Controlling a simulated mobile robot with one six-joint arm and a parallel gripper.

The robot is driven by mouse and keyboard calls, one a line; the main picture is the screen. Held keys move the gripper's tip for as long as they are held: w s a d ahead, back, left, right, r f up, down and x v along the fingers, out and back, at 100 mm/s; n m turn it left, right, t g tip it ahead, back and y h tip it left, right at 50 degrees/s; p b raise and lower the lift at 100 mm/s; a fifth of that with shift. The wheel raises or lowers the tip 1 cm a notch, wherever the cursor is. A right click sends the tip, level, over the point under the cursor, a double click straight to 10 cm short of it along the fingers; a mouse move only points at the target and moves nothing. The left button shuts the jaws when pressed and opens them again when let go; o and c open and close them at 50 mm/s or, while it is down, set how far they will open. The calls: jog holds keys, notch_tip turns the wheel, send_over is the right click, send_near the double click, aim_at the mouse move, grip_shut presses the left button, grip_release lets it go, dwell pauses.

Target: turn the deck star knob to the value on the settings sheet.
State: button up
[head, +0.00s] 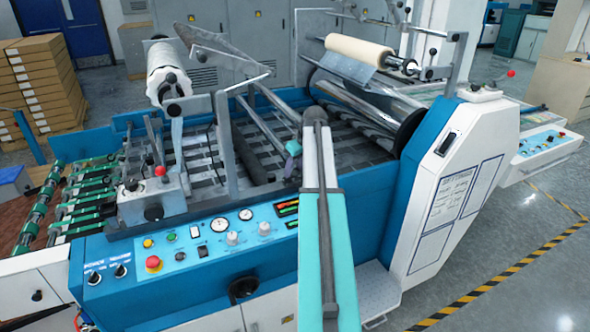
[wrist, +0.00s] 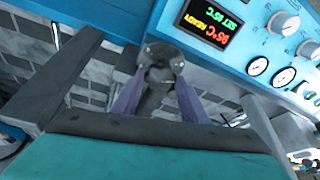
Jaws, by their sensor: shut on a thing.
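My gripper (wrist: 159,88) has two purple fingers, shut on either side of a grey lobed knob (wrist: 160,58), which I take to be the deck star knob. The knob sits by the blue frame edge in the wrist view. In the head view my gripper (head: 292,152) is over the slatted deck, at the end of my teal and grey arm, and I cannot make out the knob there. A settings sheet (head: 462,192) is on the white side panel at right. Its writing is too small to read. Any scale on the knob is not legible.
The blue control panel (head: 190,245) carries gauges, dials and a red stop button (head: 153,263). A lit display (wrist: 208,20) is close to the knob in the wrist view. Rollers and metal bars (head: 262,125) surround the deck. A film roll (head: 358,50) is above.

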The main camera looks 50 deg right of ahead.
jog(key=m, duration=0.2)
jog(key=m+h+b, duration=0.1)
jog(key=m, duration=0.1)
jog(key=m+g+h+b, duration=0.1)
jog(key=m, duration=0.1)
jog(key=shift+w+a, duration=0.15)
jog(key=shift+a, duration=0.15)
jog(key=m, duration=0.2)
jog(key=m+g+h+b, duration=0.1)
jog(key=m, duration=0.1)
jog(key=m+g+h, duration=0.1)
jog(key=m, duration=0.2)
jog(key=shift+w+a+b, duration=0.1)
jog(key=shift+w+b, duration=0.2)
jog(key=shift+b, duration=0.1)
jog(key=m, duration=0.1)
jog(key=m+g+b, duration=0.1)
jog(key=m, duration=0.1)
jog(key=m+g, duration=0.1)
jog(key=m, duration=0.1)
jog(key=shift+w, duration=0.25)
jog(key=m+g+b, duration=0.1)
jog(key=m, duration=0.1)
jog(key=m+b, duration=0.1)
jog(key=m, duration=0.1)
jog(key=shift+w+m+g, duration=0.1)
jog(key=shift+m+g, duration=0.3)
jog(key=shift+y, duration=0.3)
jog(key=o, duration=1)
jog(key=shift+o, duration=0.2)
